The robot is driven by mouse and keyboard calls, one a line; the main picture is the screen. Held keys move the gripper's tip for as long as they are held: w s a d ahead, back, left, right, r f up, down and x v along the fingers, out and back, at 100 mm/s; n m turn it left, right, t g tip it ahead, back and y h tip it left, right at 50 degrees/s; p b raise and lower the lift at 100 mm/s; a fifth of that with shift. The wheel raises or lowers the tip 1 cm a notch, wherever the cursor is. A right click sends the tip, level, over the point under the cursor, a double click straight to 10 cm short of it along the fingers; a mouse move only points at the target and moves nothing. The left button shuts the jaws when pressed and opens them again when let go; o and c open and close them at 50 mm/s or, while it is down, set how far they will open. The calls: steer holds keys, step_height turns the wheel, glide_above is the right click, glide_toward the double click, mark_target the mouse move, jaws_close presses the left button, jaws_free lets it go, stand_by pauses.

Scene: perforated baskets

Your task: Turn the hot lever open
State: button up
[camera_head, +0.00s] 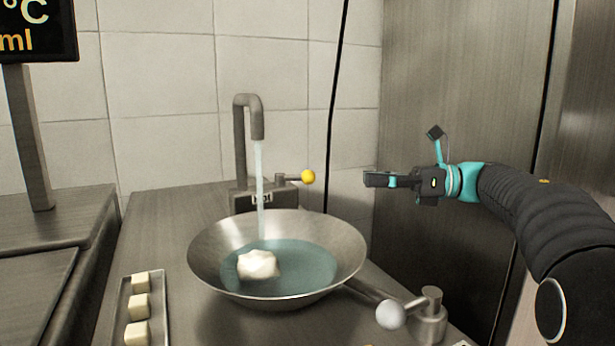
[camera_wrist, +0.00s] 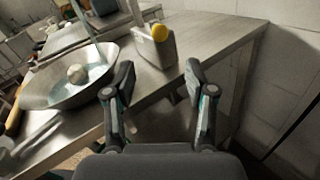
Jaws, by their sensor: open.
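A grey tap (camera_head: 247,130) stands behind the pan, with water running from its spout. A short lever with a yellow ball knob (camera_head: 307,177) sticks out to the right from its base (camera_head: 252,199). The label on the base is too small to read surely, so I cannot tell whether this is the hot lever. The yellow knob also shows in the wrist view (camera_wrist: 159,32), beyond the fingertips. My gripper (camera_head: 374,179) is to the right of the knob, apart from it, pointing left. Its two fingers (camera_wrist: 158,78) are spread with nothing between them.
A wide metal pan (camera_head: 212,270) holds water and a white lump (camera_head: 258,265). A white ball knob (camera_head: 391,314) is beside a metal post (camera_head: 431,312) at the front right. A tray of pale cubes (camera_head: 126,298) lies left. A steel panel (camera_head: 445,90) stands behind my gripper.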

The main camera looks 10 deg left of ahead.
mark_target(308, 174)
steer(key=a, duration=0.4)
steer(key=a+p, duration=0.1)
steer(key=a, duration=0.4)
steer(key=s+a, duration=0.1)
steer(key=a, duration=0.3)
steer(key=shift+a, duration=0.2)
jaws_close()
